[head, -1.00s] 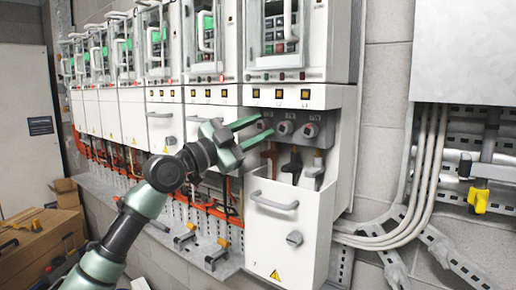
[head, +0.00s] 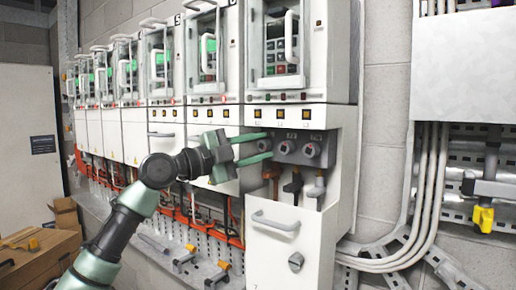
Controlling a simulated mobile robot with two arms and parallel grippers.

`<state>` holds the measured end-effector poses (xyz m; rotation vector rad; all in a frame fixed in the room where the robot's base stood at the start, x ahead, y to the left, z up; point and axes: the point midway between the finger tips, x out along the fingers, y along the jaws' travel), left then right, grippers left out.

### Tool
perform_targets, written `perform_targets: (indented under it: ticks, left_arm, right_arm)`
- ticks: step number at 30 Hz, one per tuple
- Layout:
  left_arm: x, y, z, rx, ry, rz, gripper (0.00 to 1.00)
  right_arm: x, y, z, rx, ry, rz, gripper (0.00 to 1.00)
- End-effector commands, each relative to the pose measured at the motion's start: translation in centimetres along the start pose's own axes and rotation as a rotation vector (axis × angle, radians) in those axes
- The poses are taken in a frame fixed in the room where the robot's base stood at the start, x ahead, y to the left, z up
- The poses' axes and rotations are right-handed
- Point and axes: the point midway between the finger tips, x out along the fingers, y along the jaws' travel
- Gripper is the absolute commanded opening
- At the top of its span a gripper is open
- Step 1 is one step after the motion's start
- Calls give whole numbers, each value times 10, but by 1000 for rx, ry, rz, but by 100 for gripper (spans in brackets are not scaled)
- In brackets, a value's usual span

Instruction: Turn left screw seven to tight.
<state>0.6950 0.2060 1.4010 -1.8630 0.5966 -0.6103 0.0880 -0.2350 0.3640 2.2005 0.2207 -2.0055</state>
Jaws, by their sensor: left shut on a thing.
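The open bay of drive seven has a row of three grey round screws: the left screw (head: 264,146), the middle screw (head: 287,147) and the right screw (head: 312,150). My left gripper (head: 268,146) reaches in from the left, its two green fingers pointing right. It is shut on the left screw, one finger above and one below, partly hiding it. How tight the screw is cannot be told. My right gripper is not in view.
Below the screws hang a brown, a black and a grey cable lug (head: 294,187). An open front cover (head: 270,248) with a handle sits beneath. More drives (head: 150,120) line the wall to the left. Grey conduits (head: 424,190) run on the right.

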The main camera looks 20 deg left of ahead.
Motion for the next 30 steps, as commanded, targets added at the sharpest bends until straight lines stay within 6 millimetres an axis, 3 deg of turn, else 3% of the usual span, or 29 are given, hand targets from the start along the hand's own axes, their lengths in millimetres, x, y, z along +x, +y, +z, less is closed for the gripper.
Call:
perform_targets:
  ticks: [7,8,9,20,30]
  left_arm:
    - [0,0,0,0,0,0,0]
    - [0,0,0,0,0,0,39]
    - [0,0,0,0,0,0,49]
    - [-3,1,0,-1,0,0,49]
    - [-55,4,2,1,-2,0,49]
  right_arm:
    - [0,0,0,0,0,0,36]
    - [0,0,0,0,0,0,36]
    - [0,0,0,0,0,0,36]
    - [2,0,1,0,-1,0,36]
    - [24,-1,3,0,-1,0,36]
